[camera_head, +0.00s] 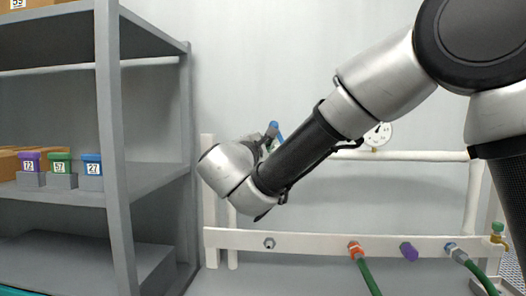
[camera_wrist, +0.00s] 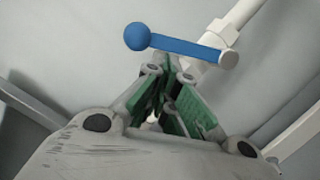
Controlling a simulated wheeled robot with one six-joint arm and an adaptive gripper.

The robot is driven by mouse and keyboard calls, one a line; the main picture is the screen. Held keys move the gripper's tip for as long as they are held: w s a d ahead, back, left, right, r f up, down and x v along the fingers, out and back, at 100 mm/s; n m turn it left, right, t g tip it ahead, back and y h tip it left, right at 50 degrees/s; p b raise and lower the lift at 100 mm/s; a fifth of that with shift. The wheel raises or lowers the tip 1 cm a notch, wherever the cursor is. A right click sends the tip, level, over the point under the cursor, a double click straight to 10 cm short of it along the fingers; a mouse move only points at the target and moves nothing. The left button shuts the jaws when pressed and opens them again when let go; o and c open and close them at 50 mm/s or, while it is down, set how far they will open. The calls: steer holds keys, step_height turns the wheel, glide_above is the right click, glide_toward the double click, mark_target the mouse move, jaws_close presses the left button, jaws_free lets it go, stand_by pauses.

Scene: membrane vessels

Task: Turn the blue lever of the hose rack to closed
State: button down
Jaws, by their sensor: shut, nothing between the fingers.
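The blue lever (camera_wrist: 182,44) has a round ball knob at its left end and a pivot at its right end on a white pipe (camera_wrist: 231,28). In the wrist view it lies nearly level, tilting down slightly to the right, across the pipe's line. My gripper (camera_wrist: 165,68) is shut and empty, its tips just below the middle of the lever; I cannot tell whether they touch it. In the head view a small blue part of the lever (camera_head: 274,131) shows above my arm.
The white hose rack (camera_head: 320,243) carries an orange fitting (camera_head: 355,248), a purple fitting (camera_head: 409,251) and green hoses (camera_head: 369,276) below my arm. A round gauge (camera_head: 378,134) sits on the upper pipe. A grey shelf (camera_head: 117,150) with labelled boxes stands at left.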

steer(key=d+r+m+g, duration=0.1)
steer(key=d+r+m, duration=0.1)
steer(key=m, duration=0.1)
steer(key=shift+d+r+m, duration=0.2)
steer(key=shift+m, duration=0.2)
steer(key=shift+d, duration=0.1)
stand_by(0.5)
